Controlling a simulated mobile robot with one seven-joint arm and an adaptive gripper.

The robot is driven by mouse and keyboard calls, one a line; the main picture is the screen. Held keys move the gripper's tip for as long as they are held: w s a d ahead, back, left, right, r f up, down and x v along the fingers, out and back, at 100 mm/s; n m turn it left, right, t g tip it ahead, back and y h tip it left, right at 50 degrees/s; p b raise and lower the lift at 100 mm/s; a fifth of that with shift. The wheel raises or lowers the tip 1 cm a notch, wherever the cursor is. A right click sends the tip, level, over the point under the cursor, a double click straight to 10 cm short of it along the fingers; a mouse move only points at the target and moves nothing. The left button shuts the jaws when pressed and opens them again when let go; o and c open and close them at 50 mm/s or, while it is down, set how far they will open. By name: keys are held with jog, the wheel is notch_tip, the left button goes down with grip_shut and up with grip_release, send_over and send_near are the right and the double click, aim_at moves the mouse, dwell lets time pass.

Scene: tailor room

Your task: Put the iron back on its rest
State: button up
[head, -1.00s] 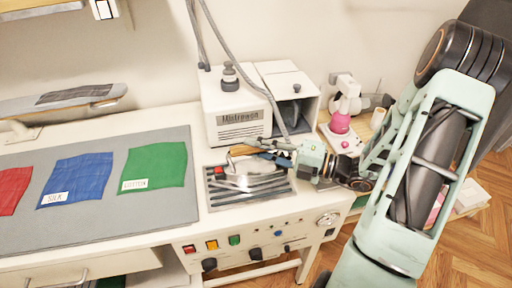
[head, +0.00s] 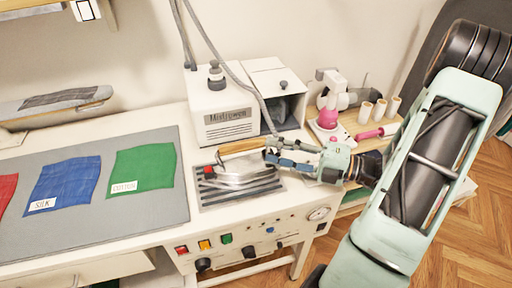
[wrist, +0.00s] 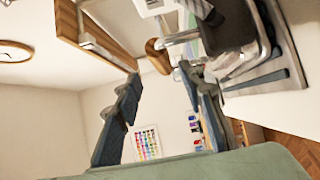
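The iron (head: 240,173) has a silver body and a wooden handle (head: 241,146). It lies on the slatted metal rest (head: 222,201) on the worktop. My gripper (head: 269,156) is just right of the iron, level with the handle's right end. In the wrist view the fingers (wrist: 160,75) are spread with a gap between them and hold nothing. The rounded end of the wooden handle (wrist: 157,50) shows beyond the fingertips, and the dark slats of the rest (wrist: 256,78) are at right. The head view does not settle whether a finger touches the handle.
A white steam unit (head: 228,120) with a hose stands behind the rest. A grey mat (head: 95,215) with fabric swatches lies left. Knobs and buttons line the front panel (head: 255,238).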

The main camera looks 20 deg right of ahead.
jog(key=v, duration=0.3)
jog(key=shift+s+d, duration=0.15)
jog(key=shift+d, duration=0.05)
dwell(0.3)
